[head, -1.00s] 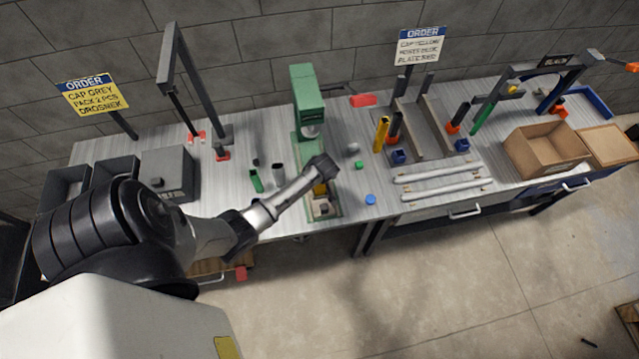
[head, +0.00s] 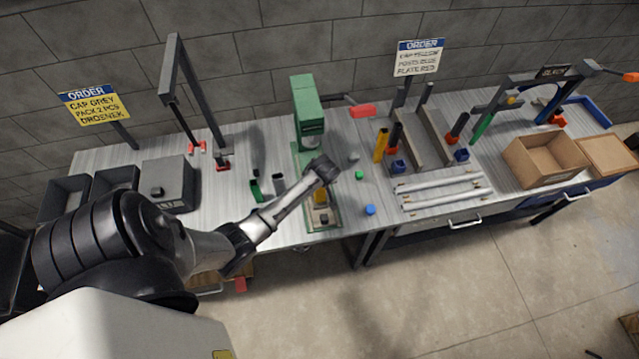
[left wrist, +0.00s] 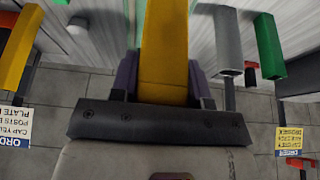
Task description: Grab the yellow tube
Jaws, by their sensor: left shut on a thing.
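My left gripper (head: 322,184) is over the green press's base at the front of the bench. In the left wrist view, my left gripper (left wrist: 165,80) is shut on a yellow tube (left wrist: 164,45), which runs up between its two purple-grey fingers. In the head view the held yellow tube (head: 320,197) shows only in part below the gripper; I cannot tell whether its lower end touches the press base. Another yellow tube (head: 381,146) stands at the rack to the right. My right gripper is not in view.
A green press (head: 307,105) stands behind the gripper. A green tube (head: 256,190) and a grey tube (head: 278,184) stand to the left. A blue cap (head: 370,210) and a green cap (head: 359,174) lie to the right, near white rails (head: 440,183). A cardboard box (head: 545,160) is farther right.

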